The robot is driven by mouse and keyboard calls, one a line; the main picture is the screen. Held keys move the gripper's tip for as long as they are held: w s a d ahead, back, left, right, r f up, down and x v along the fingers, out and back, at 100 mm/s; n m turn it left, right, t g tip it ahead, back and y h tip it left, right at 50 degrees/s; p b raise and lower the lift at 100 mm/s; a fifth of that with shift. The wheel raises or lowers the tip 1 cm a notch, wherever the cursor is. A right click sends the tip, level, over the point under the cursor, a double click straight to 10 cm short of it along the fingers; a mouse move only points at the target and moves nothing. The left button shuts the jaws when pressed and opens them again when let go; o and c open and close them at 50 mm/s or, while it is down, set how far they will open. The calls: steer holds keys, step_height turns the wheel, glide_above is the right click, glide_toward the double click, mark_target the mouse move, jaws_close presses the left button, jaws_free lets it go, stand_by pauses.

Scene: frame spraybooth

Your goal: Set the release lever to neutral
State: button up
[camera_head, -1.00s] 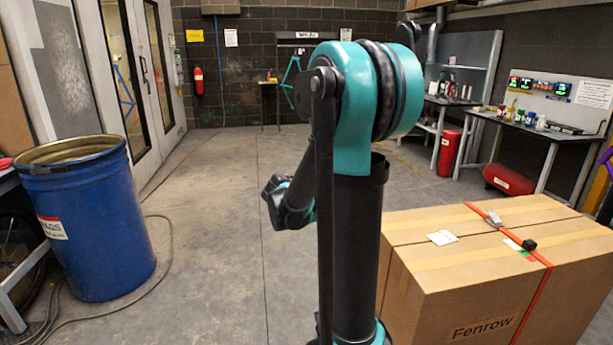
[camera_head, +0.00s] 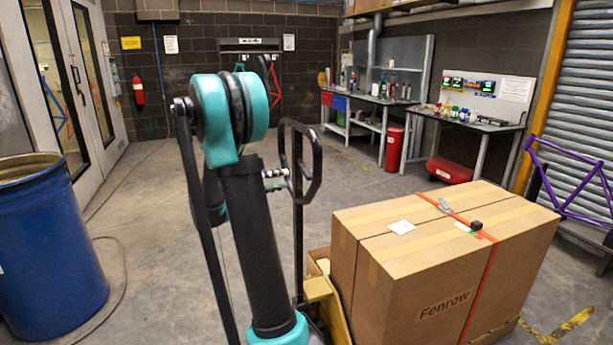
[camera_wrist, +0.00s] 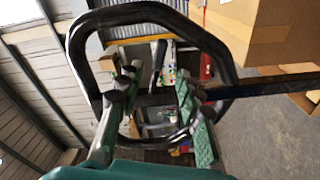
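The pallet truck's black loop handle (camera_head: 316,165) stands upright in the head view, right of my arm. My gripper (camera_head: 276,180) is at the loop's left side, partly hidden by my arm. In the wrist view the loop (camera_wrist: 228,62) fills the middle, with its dark shaft (camera_wrist: 275,84) running off right. My gripper (camera_wrist: 158,88) is open there, its two fingers apart and overlapping the loop's opening. A short dark bar (camera_wrist: 155,100) shows between the fingers and may be the release lever. I cannot tell its setting or whether a finger touches it.
The yellow pallet truck (camera_head: 325,298) carries a large strapped carton (camera_head: 400,275) right of my arm. A blue drum (camera_head: 45,250) stands left. Benches (camera_head: 470,125) line the back right, with a purple bike frame (camera_head: 570,180) nearer. The floor between is mostly clear.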

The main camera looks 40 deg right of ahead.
mark_target(305, 175)
steer(key=d, duration=0.3)
steer(key=s+d, duration=0.1)
steer(key=d, duration=0.6)
steer(key=shift+s+d, duration=0.25)
steer(key=shift+s, duration=0.05)
steer(key=shift+c, duration=0.3)
jaws_close()
